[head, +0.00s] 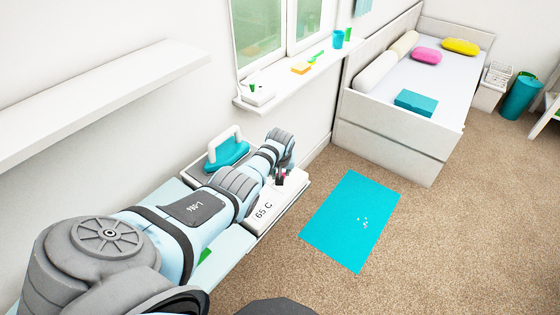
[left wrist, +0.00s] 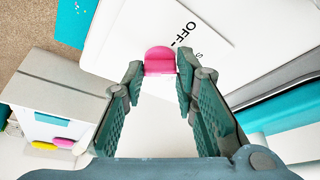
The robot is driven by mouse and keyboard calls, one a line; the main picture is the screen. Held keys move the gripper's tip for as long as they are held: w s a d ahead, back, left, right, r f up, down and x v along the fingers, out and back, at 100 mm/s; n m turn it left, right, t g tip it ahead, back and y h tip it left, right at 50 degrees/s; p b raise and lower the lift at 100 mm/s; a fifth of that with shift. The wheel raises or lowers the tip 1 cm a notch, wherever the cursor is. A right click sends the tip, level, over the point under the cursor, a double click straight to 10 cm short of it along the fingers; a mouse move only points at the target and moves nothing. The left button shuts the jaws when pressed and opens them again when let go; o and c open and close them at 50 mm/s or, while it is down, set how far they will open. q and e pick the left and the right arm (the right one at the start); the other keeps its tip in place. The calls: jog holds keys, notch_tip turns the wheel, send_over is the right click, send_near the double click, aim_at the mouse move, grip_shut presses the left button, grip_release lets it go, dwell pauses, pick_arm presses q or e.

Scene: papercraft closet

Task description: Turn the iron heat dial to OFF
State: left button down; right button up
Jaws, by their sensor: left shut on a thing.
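The pink heat dial (left wrist: 159,60) stands on a white panel with a printed "OFF" (left wrist: 173,35) close beside it in the left wrist view. My left gripper (left wrist: 157,72) has its two fingertips on either side of the dial and is shut on it. In the head view my left gripper (head: 279,180) reaches down to the white panel (head: 264,213) marked "65 C", and my arm hides most of the dial there. The dial's exact pointing direction is unclear. A teal iron (head: 227,155) with a white handle rests behind my arm.
A window sill (head: 290,78) with small items and a white shelf (head: 105,95) are on the walls. A white daybed (head: 395,130) stands at the back. A teal mat (head: 345,220) lies on the open brown carpet (head: 450,245).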

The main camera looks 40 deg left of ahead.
pick_arm(q)
jog(key=shift+w+f+n+y+b, duration=0.15)
jog(key=shift+n+y+b, duration=0.35)
jog(key=shift+n, duration=0.4)
jog(key=n+b, duration=0.1)
jog(key=b, duration=0.1)
jog(key=n+g+b, duration=0.1)
jog(key=n+b, duration=0.2)
jog(key=b, duration=0.1)
jog(key=shift+w+d+f+n+g+y, duration=0.15)
jog(key=shift+f+n+g+y, duration=0.15)
jog(key=shift+g, duration=0.1)
jog(key=n+g+b, duration=0.1)
jog(key=n+b, duration=0.2)
jog(key=b, duration=0.7)
jog(key=shift+r+n+g, duration=0.1)
jog(key=shift+n+g, duration=0.2)
jog(key=shift+n, duration=0.1)
jog(key=shift+r+n+b, duration=0.25)
jog(key=shift+n+b, duration=0.15)
jog(key=shift+b, duration=0.35)
jog(key=shift+r, duration=0.1)
jog(key=c, duration=1.3)
grip_release()
